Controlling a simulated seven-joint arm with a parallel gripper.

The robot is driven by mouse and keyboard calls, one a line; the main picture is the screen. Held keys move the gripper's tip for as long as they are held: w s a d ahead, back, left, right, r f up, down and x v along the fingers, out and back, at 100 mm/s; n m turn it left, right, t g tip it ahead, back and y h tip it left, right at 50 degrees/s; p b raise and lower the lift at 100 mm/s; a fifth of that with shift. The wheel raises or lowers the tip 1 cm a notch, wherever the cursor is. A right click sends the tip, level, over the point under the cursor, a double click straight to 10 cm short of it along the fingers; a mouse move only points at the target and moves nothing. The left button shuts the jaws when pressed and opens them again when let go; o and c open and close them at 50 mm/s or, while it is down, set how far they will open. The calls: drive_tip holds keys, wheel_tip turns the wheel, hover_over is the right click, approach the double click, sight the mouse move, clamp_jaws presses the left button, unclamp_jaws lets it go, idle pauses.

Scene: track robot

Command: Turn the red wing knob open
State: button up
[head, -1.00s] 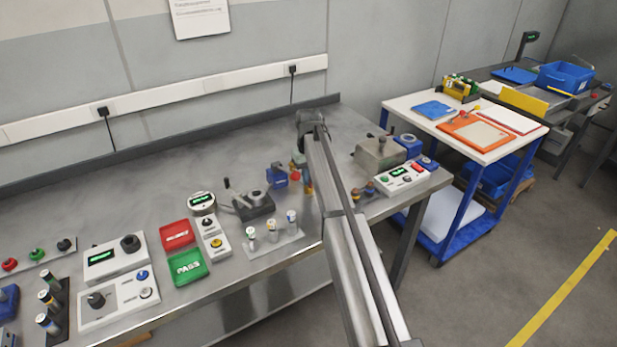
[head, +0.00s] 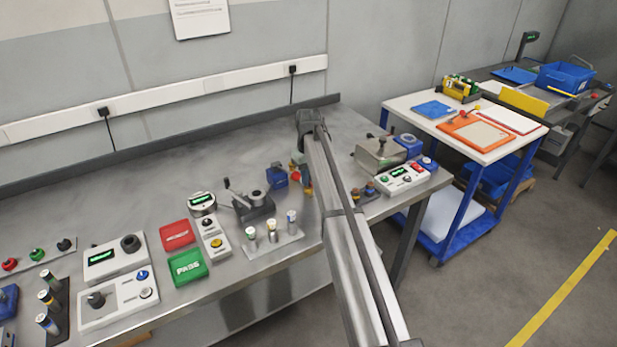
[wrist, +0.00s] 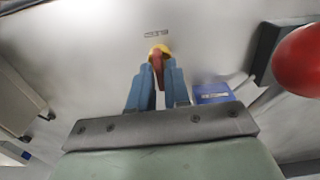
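The red wing knob (wrist: 157,64) is at the centre of the wrist view, with a yellow part (wrist: 162,47) around its far end. My gripper (wrist: 161,78) has its two blue fingers close together on either side of the red wing. The fingers look shut on it, with the wing filling the narrow space between them. In the head view my gripper (head: 299,163) is low over the bench, and my arm covers most of the spot. The knob cannot be made out clearly there.
A large red ball (wrist: 299,61) is close on the right in the wrist view. A blue block (wrist: 211,94) sits right of the fingers. The steel bench (head: 150,195) holds a lever device (head: 252,205), a vial rack (head: 272,246) and a control box (head: 407,178).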

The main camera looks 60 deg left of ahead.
drive_tip(key=o, duration=0.3)
wheel_tip(320, 180, up, 14)
drive_tip(key=shift+f, duration=0.1)
idle(0.6)
idle(0.5)
